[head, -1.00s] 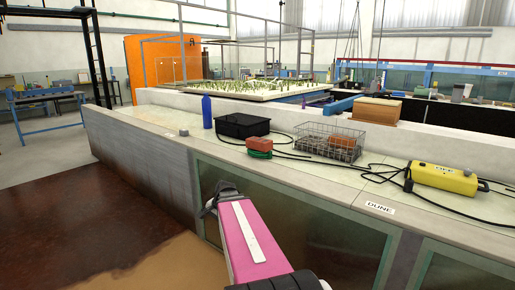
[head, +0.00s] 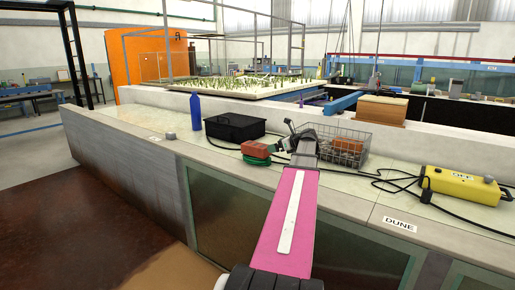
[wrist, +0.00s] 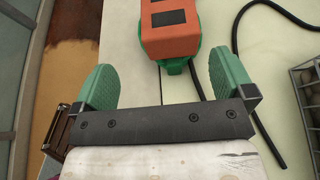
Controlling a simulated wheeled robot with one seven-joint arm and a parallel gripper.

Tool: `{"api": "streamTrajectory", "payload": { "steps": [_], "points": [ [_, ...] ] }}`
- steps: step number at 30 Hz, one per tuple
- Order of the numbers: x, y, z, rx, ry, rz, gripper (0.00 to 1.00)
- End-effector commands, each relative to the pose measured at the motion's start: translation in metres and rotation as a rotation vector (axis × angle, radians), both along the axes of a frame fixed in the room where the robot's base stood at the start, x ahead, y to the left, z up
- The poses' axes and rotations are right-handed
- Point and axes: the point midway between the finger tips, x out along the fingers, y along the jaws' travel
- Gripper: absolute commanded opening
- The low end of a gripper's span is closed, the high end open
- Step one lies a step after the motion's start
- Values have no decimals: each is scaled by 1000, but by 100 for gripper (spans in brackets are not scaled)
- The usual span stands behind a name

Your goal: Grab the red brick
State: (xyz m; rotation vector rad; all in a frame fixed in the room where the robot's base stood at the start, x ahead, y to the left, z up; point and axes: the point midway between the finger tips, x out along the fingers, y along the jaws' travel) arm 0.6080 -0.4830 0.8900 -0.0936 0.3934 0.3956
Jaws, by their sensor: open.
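The red brick (head: 258,149) lies on a green coil (head: 257,161) on the pale ledge, and its near end shows at the top of the wrist view (wrist: 169,42). That face is orange-red with two dark rectangles, and green shows around its edges. My gripper (head: 288,142) is just right of the brick in the head view. In the wrist view my gripper (wrist: 164,75) has its two green fingers wide apart with nothing between them. The brick is beyond the fingertips, roughly in line with the gap. A second reddish brick (head: 346,145) is inside the wire basket.
The wire basket (head: 352,157) stands right of my gripper; its edge also shows in the wrist view (wrist: 307,95). A black crate (head: 235,127) and blue bottle (head: 196,112) stand to the left. A black cable (wrist: 240,50) runs beside the brick. A yellow box (head: 455,186) lies far right.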

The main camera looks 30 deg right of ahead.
Motion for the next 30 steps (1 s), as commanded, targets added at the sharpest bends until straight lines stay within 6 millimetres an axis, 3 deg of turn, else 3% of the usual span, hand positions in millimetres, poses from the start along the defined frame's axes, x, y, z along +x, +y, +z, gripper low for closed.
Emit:
{"api": "streamTrajectory", "payload": {
  "steps": [5,12,20,30],
  "points": [
    [7,-2,0,20,-3,-13,100],
    [38,10,-13,17,-3,-11,100],
    [53,16,-21,16,-3,-11,100],
    [90,27,-39,17,-3,-10,100]
  ]
}}
